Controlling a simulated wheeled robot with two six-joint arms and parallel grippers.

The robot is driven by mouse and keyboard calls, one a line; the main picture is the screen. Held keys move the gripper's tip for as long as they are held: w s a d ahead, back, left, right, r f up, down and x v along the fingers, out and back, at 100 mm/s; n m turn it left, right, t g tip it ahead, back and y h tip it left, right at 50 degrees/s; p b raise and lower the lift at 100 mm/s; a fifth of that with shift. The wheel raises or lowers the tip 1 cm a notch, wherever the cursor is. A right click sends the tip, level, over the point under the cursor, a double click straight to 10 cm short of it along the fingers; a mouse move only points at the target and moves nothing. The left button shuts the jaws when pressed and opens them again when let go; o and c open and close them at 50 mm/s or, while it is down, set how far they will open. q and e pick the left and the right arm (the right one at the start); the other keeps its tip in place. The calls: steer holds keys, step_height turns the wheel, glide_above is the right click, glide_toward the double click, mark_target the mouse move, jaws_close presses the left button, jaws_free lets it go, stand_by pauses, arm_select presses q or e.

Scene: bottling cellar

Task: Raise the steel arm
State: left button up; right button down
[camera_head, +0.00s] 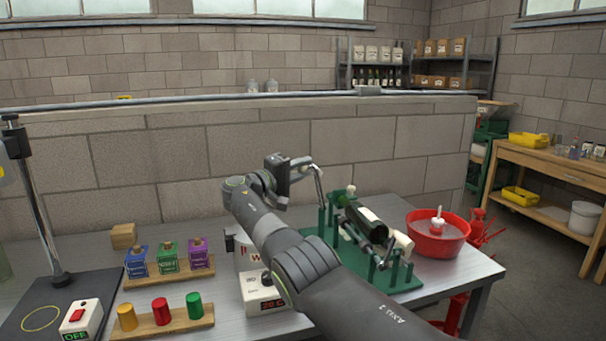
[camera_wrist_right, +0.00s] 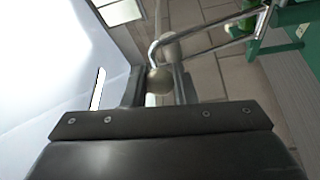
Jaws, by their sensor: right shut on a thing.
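The steel arm (camera_head: 318,183) is a bent bright rod on the green bottle stand (camera_head: 405,276); its upper end is raised above the stand's left side. In the right wrist view the steel arm (camera_wrist_right: 210,27) ends in a round knob (camera_wrist_right: 160,80) between my fingers. My right gripper (camera_head: 300,163) is shut on this knob; it also shows in the wrist view (camera_wrist_right: 158,88). A dark green bottle (camera_head: 362,229) lies tilted in the stand, with a pale label. My right forearm hides part of the stand's front left. My left gripper is out of view.
A red bowl (camera_head: 452,242) with a white-handled item stands right of the stand. A block wall (camera_head: 220,170) rises behind the table.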

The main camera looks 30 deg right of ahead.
stand_by(0.3)
steer(key=c, duration=1.6)
jaws_free()
steer(key=o, duration=0.4)
steer(key=shift+w+a, duration=0.15)
steer(key=s+a+f+b, duration=0.1)
steer(key=a, duration=0.7)
steer(key=s+a+f+b, duration=0.1)
steer(key=s+a+b, duration=0.1)
steer(key=a, duration=0.7)
steer(key=shift+b, duration=0.3)
